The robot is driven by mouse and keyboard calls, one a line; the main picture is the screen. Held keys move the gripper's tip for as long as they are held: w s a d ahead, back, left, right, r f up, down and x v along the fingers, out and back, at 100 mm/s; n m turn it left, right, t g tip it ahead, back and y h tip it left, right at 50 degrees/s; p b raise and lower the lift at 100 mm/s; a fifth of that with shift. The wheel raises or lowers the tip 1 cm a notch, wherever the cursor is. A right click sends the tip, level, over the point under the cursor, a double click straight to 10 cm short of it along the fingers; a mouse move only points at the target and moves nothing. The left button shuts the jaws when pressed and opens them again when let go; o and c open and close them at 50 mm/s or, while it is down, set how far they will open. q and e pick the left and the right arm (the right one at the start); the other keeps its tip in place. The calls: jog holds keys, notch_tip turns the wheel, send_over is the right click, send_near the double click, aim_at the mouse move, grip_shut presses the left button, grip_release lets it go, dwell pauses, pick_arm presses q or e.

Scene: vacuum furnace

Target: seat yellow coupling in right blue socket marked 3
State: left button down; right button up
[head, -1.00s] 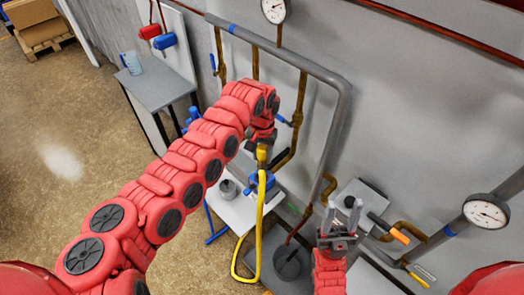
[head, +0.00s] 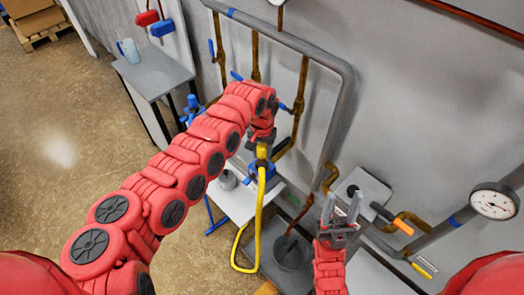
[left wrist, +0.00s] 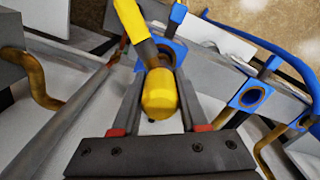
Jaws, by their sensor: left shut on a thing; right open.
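The yellow coupling (head: 262,151) is held by my left gripper (head: 262,144) above the white table; its yellow hose loops down toward the floor. In the left wrist view the coupling's rounded end (left wrist: 159,96) sits between the two fingers of my left gripper (left wrist: 158,108). A blue fitting (head: 264,171) is just below the coupling in the head view. I cannot tell whether they touch. A blue socket with a round hole (left wrist: 250,96) shows to the right in the left wrist view. No socket number is readable. My right gripper (head: 342,207) is open and empty.
Brown and grey pipes (head: 344,115) run along the grey wall behind the arm. A grey cylinder (head: 293,252) stands right of the white table (head: 238,206). A side table (head: 160,76) with a jug (head: 130,50) is at the upper left. Floor at left is clear.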

aim_at(262, 145)
pick_arm(q)
jog(key=shift+f+b, duration=1.05)
jog(key=shift+f, duration=0.9)
jog(key=shift+f, duration=0.25)
jog(key=shift+c, duration=1.8)
grip_release()
jog(key=shift+r, duration=0.15)
jog(key=shift+w+r+b, duration=0.1)
jog(key=shift+r+b, duration=0.25)
jog(key=shift+b, duration=0.1)
notch_tip(262, 145, up, 11)
jog(key=b, duration=0.4)
jog(key=shift+d+f, duration=0.1)
jog(key=shift+f, duration=0.05)
notch_tip(262, 145, up, 4)
jog(key=shift+r, duration=0.85)
